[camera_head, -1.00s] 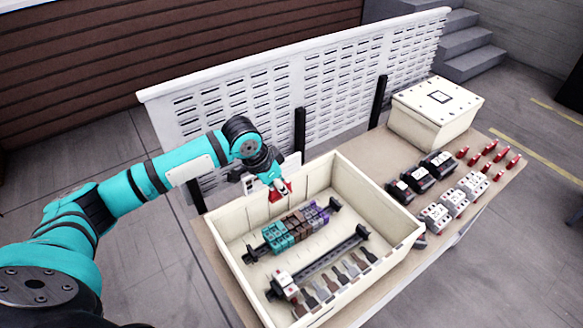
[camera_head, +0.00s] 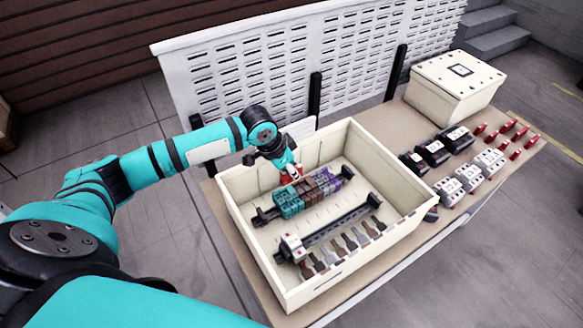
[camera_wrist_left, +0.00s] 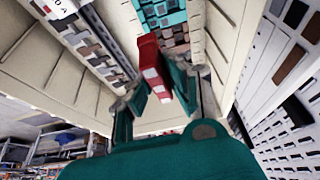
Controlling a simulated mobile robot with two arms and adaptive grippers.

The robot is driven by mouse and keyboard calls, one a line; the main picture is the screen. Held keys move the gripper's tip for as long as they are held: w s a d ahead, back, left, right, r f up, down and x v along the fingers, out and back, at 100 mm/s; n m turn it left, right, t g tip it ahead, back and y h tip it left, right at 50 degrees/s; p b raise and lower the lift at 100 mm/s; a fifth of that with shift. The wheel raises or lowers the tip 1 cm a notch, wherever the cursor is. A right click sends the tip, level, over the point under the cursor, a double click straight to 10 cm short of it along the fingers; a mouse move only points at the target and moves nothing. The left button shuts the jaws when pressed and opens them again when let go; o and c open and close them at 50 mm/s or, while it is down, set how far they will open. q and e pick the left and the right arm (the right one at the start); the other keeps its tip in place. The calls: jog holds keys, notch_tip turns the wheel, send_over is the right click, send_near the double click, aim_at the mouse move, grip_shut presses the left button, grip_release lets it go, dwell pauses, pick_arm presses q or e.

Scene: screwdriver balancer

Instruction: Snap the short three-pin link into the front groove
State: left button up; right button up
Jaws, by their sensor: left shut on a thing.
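My left gripper (camera_head: 289,170) is shut on a small red link (camera_wrist_left: 149,62), which stands between the fingers in the left wrist view. Its pins cannot be made out. In the head view the gripper is over the back part of the box, close to the row of terminal blocks (camera_head: 307,193). The row runs from teal through brown to purple along a rail. In the wrist view the link's far end overlaps the teal and brown blocks (camera_wrist_left: 165,14); contact cannot be told. The front groove cannot be made out. My right gripper is not in view.
A cream box (camera_head: 405,165) with raised walls surrounds the blocks. A second dark rail (camera_head: 335,226) with a white block lies in front, beside several flat pieces. Red links (camera_head: 503,143), black and grey devices, and a lidded box (camera_head: 457,88) are on the table's right.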

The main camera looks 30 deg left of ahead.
aim_at(292, 179)
pick_arm(q)
notch_tip(292, 179, down, 4)
jog(key=b, duration=0.3)
jog(key=shift+r, duration=0.15)
notch_tip(292, 179, down, 4)
jog(key=b, duration=0.5)
jog(key=shift+f, duration=1)
jog(key=shift+f+b, duration=0.35)
jog(key=shift+f, duration=0.75)
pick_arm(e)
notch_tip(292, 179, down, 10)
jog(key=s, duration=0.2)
pick_arm(q)
jog(key=shift+h+p, duration=0.3)
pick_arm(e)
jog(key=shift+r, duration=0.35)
